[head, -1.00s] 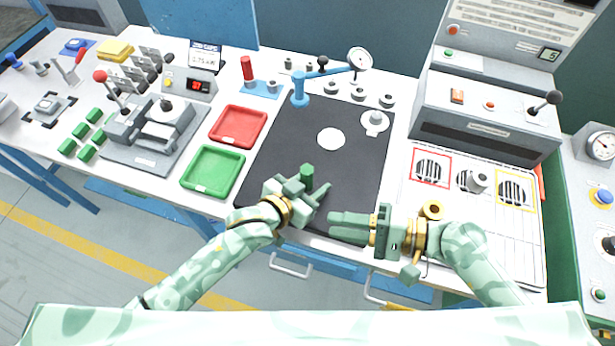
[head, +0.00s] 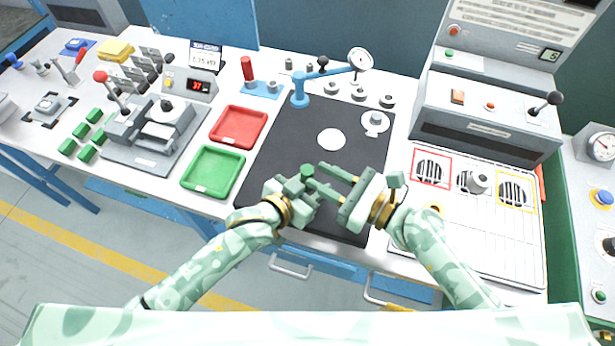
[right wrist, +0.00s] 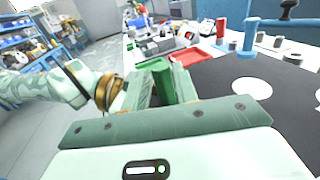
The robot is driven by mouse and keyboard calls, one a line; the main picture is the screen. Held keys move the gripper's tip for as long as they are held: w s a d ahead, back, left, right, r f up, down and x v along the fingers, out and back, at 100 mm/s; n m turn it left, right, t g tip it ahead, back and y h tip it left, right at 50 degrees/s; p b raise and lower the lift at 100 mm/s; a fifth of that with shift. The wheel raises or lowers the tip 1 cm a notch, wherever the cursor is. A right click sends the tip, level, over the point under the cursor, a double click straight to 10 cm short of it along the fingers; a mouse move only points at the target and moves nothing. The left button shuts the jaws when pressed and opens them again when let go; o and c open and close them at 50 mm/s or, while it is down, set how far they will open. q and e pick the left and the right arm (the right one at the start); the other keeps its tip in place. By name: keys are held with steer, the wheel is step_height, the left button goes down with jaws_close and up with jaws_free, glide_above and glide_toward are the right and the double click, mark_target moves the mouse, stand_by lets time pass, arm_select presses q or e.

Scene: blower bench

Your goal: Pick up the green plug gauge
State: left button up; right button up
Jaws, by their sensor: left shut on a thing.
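The green plug gauge (head: 307,170) is an upright green cylinder at the front left of the black mat. My left gripper (head: 303,187) is shut on its lower part, which the fingers hide. My right gripper (head: 315,175) is open, its fingers pointing left toward the gauge. In the right wrist view the gauge (right wrist: 161,80) shows between the right fingers, with a gap visible; I cannot tell whether either touches it.
The black mat (head: 275,150) has a white disc (head: 331,139) in its middle. A green tray (head: 212,172) and a red tray (head: 238,127) lie to the left. A dial gauge stand (head: 300,95) is behind. A wire rack (head: 485,225) lies to the right.

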mark_target(307, 169)
steer(key=x, duration=0.4)
steer(key=shift+w+a+f, duration=0.1)
steer(key=shift+a+f, duration=0.05)
steer(key=shift+a, duration=0.05)
jaws_close()
step_height(307, 169, up, 10)
steer(key=shift+r, duration=0.1)
stand_by(0.4)
arm_select(q)
steer(key=o, duration=1.2)
steer(key=shift+o, duration=0.2)
steer(key=shift+s+a, duration=0.1)
